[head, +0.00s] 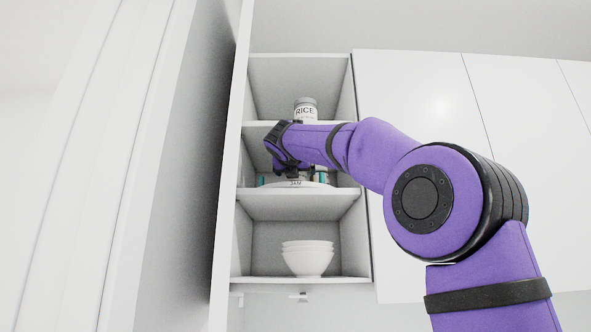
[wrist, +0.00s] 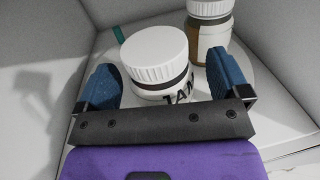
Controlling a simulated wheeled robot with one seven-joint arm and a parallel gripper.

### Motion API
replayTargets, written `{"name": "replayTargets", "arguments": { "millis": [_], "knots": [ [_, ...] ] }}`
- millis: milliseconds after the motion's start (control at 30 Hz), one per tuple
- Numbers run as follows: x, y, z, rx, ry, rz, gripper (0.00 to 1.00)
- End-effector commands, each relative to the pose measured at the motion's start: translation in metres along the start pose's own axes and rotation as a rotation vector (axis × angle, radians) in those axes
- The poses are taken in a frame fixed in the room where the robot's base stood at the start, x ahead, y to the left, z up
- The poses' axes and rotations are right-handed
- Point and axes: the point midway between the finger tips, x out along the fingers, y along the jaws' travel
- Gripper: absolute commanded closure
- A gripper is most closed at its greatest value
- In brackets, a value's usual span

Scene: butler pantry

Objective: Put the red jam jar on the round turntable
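The jam jar (wrist: 155,62) shows in the wrist view with a white ribbed lid, a thin dark band and a white label reading part of "JAM". It stands upright between the two fingers of my gripper (wrist: 161,76), which is open, with a visible gap at the right finger. The round white turntable (wrist: 245,98) shows around the jar, which appears to stand on it; its base is hidden by my gripper. In the head view my gripper (head: 284,170) is inside the middle shelf compartment, and the "JAM" label (head: 296,183) shows low beneath it.
A second white-lidded jar (wrist: 208,30) with a brown and white body stands behind right of the jam jar. A teal object (wrist: 119,33) is at the back left. A RICE jar (head: 306,109) stands on the shelf above. White bowls (head: 308,259) are stacked below. Side walls are close.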

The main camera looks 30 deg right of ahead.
Motion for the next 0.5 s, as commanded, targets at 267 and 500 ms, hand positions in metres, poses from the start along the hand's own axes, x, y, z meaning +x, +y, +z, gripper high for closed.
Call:
{"name": "replayTargets", "arguments": {
  "millis": [267, 500],
  "knots": [
    [-0.012, 0.0, 0.0, 0.0, 0.0, 0.001, 0.06],
    [-0.054, 0.0, 0.001, 0.0, -0.001, 0.002, 0.06]
  ]
}}
